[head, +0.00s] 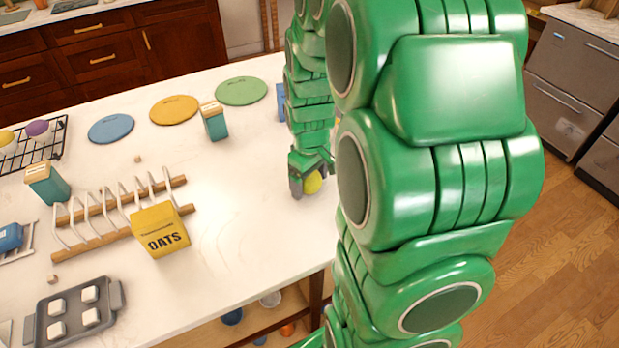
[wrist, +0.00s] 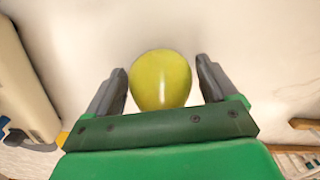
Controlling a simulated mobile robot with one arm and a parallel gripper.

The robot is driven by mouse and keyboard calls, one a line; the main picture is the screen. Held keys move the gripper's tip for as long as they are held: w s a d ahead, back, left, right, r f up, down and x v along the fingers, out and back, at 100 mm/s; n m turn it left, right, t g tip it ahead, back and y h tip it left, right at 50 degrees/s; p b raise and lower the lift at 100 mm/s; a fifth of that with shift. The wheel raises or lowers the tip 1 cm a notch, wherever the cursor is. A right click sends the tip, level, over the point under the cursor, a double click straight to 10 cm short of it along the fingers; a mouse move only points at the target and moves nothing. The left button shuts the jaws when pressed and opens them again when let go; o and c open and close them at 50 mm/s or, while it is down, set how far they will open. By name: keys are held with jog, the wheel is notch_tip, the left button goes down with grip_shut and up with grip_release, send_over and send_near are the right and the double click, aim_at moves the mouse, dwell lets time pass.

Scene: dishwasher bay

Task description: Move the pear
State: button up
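The pear, yellow-green and rounded, shows in the wrist view (wrist: 160,80) between the two grey fingers of my gripper (wrist: 162,66). A narrow gap shows on each side of it, so my gripper looks open around the pear without gripping it. In the head view the pear (head: 313,183) is at the white counter's right part, partly hidden by my gripper (head: 307,186). I cannot tell whether the pear rests on the counter or how close the fingertips are to the surface.
A yellow oats box (head: 159,230) stands by a wooden rack (head: 95,237) left of my gripper. Blue (head: 111,128), orange (head: 174,109) and green (head: 241,91) discs lie behind, near a teal carton (head: 214,121). A grey tray (head: 101,333) is front left. Counter between is clear.

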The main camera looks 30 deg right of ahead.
jog(key=c, duration=0.9)
jog(key=shift+a, duration=10)
jog(key=shift+c, duration=0.3)
jog(key=o, duration=1.2)
jog(key=shift+o, duration=0.2)
jog(key=shift+r, duration=0.1)
notch_tip(320, 180, up, 8)
jog(key=shift+f, duration=0.2)
